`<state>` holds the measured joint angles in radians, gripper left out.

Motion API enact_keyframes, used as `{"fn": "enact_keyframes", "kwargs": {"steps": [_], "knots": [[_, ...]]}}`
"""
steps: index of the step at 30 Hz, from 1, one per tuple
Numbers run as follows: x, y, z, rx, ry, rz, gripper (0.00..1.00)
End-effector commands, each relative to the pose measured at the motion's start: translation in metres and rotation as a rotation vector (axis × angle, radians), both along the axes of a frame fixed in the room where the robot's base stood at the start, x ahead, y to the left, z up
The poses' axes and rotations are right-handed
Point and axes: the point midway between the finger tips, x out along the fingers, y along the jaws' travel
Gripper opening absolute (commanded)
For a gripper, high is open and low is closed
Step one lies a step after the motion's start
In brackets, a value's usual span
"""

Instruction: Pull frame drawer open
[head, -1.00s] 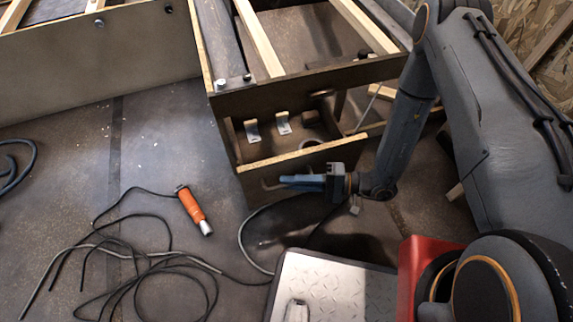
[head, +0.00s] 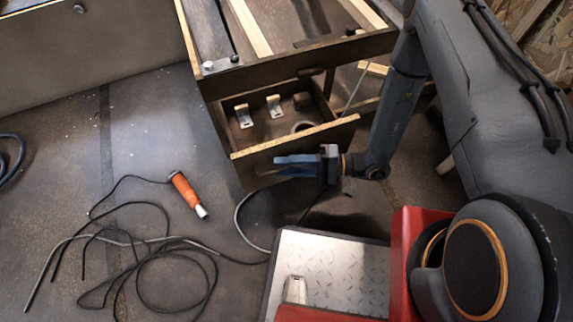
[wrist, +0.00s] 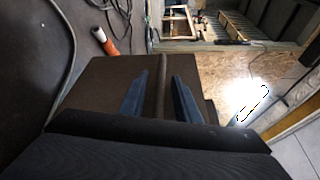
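The frame drawer (head: 340,128) is a dark brown box with a pale top front edge, standing partly out below the front rail of the frame (head: 300,62). Metal brackets (head: 243,117) and a ring-like part (head: 302,128) lie inside. My gripper (head: 275,167) is in front of the drawer's front face, below its top edge. In the wrist view my gripper's two blue fingers (wrist: 160,95) stand apart, with a brown ridge (wrist: 163,75) between them and a visible gap on each side. Whether they touch the drawer is hard to tell.
An orange tool (head: 186,192) with a black cable (head: 150,240) lies on the floor at left; it also shows in the wrist view (wrist: 105,41). A grey-brown panel (head: 90,45) stands at the upper left.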

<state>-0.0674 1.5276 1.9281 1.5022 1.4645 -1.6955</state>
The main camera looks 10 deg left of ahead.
Motion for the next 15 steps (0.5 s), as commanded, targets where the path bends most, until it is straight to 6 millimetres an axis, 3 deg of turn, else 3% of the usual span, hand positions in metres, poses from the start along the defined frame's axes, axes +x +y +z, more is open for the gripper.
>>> {"fn": "enact_keyframes", "kwargs": {"steps": [5, 15], "knots": [[0.002, -0.010, 0.002, 0.000, 0.000, -0.003, 0.30], [0.010, -0.057, 0.006, 0.000, 0.000, -0.004, 0.30]]}}
